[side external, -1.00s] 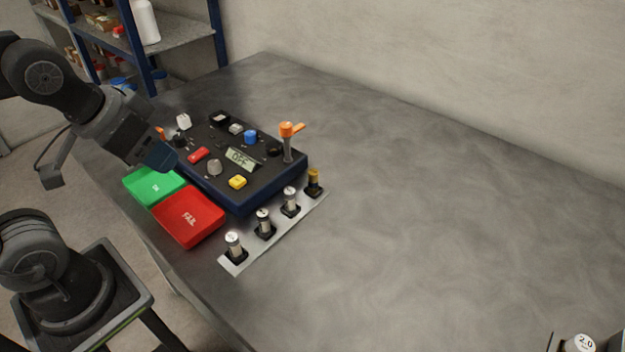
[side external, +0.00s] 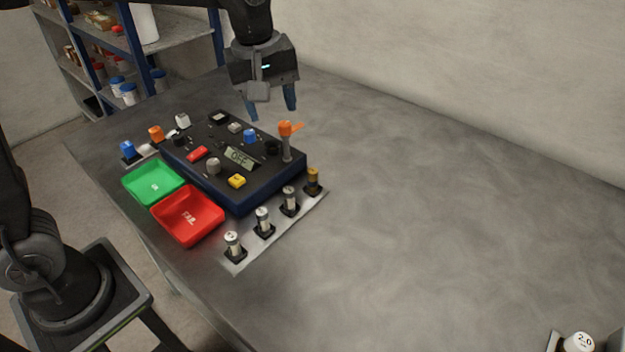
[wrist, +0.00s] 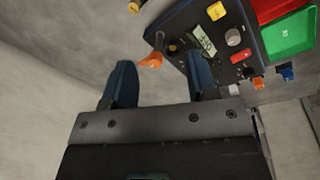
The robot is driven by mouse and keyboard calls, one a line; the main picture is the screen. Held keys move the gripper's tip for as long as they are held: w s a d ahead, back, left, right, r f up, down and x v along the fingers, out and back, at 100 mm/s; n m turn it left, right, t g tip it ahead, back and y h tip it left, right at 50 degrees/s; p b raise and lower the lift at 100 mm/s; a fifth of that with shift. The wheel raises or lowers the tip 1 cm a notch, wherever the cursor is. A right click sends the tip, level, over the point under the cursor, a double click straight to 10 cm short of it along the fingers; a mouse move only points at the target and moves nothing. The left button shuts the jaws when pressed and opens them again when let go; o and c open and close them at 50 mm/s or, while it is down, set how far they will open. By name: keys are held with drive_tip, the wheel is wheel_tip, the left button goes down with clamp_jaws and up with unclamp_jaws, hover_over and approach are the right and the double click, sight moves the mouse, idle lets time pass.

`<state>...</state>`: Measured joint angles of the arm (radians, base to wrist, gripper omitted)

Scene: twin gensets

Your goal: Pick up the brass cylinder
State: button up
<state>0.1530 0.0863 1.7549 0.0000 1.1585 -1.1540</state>
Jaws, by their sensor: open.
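The brass cylinder (side external: 313,178) stands upright in a dark holder at the far right end of a light strip, beside several silver cylinders (side external: 264,220). In the wrist view a small brass-coloured piece at the top edge (wrist: 135,6) looks like it, partly cut off. My gripper (side external: 270,110) is open and empty, with its blue fingers pointing down. It hangs above the table behind the control box, up and to the left of the brass cylinder and well apart from it. In the wrist view its two fingers (wrist: 162,85) are spread.
The dark control box (side external: 215,165) carries knobs, buttons, a display reading OFF and a tall orange-handled lever (side external: 288,140) near the brass cylinder. Green (side external: 153,184) and red (side external: 188,216) trays lie to its left.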

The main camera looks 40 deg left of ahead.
sight(313, 170)
drive_tip(key=w+d+f+n+g, duration=0.2)
drive_tip(key=w+d+f+n, duration=0.25)
drive_tip(key=w, duration=0.25)
drive_tip(key=f, duration=0.9)
drive_tip(key=shift+s+a, duration=0.2)
drive_tip(key=shift+a, duration=0.1)
drive_tip(key=shift+a+f, duration=0.2)
drive_tip(key=shift+f, duration=1.15)
drive_tip(key=shift+a+f, duration=0.15)
drive_tip(key=shift+f, duration=1.2)
drive_tip(key=shift+c, duration=0.4)
drive_tip(key=shift+r, duration=0.1)
clamp_jaws()
